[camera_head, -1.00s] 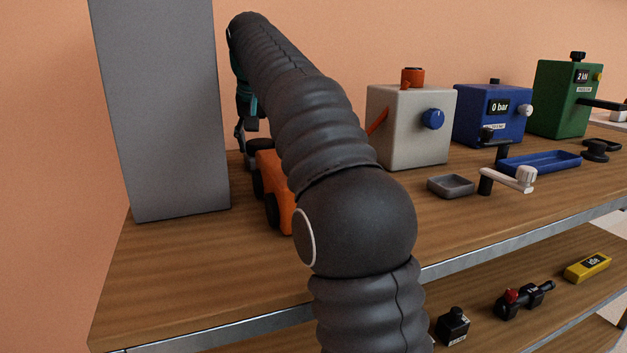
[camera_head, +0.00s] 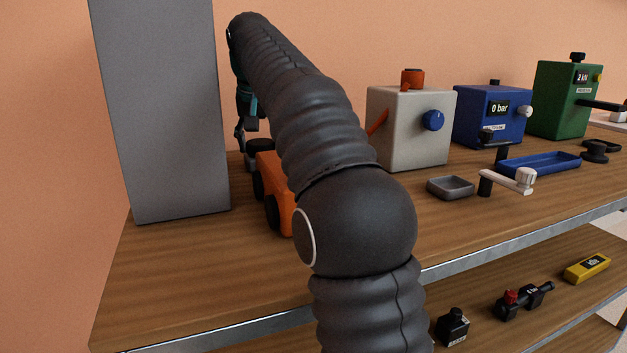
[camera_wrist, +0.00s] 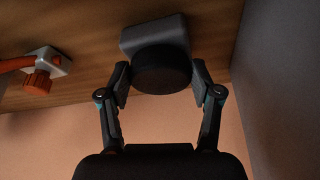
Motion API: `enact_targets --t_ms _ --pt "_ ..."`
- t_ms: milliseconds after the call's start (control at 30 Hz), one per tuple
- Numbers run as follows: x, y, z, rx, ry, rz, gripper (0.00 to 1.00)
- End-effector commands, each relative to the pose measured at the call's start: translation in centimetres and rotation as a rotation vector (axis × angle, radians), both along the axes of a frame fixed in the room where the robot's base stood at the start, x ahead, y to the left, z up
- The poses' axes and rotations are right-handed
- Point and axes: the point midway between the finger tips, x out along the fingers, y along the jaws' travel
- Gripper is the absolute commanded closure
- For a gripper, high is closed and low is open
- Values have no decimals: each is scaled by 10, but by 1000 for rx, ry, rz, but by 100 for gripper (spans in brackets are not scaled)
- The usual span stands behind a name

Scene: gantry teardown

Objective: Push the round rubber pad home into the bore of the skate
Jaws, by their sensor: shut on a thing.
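In the wrist view the round black rubber pad (camera_wrist: 162,72) sits between the two fingertips of my gripper (camera_wrist: 159,82), which is shut on it. The pad lies in front of a grey block (camera_wrist: 152,33), and I cannot tell whether they touch. In the head view my gripper (camera_head: 242,138) points down behind the orange skate with black wheels (camera_head: 268,178). My arm hides much of the skate, and its bore does not show. The pad cannot be made out clearly there.
A tall grey column (camera_head: 165,120) stands close on the left. A beige box (camera_head: 405,130) with a blue knob stands to the right. A small grey tray (camera_head: 450,187) and a white crank (camera_head: 510,178) lie farther right. The front left of the wooden shelf (camera_head: 200,270) is clear.

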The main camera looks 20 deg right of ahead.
Motion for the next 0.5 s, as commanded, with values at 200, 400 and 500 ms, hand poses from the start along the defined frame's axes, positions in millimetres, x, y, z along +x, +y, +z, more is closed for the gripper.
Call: enact_targets --t_ms 200,400,500 --pt "0 0 11 0 -1 0 84" --pt "0 0 14 0 0 0 84" --pt "0 0 24 0 -1 0 84"
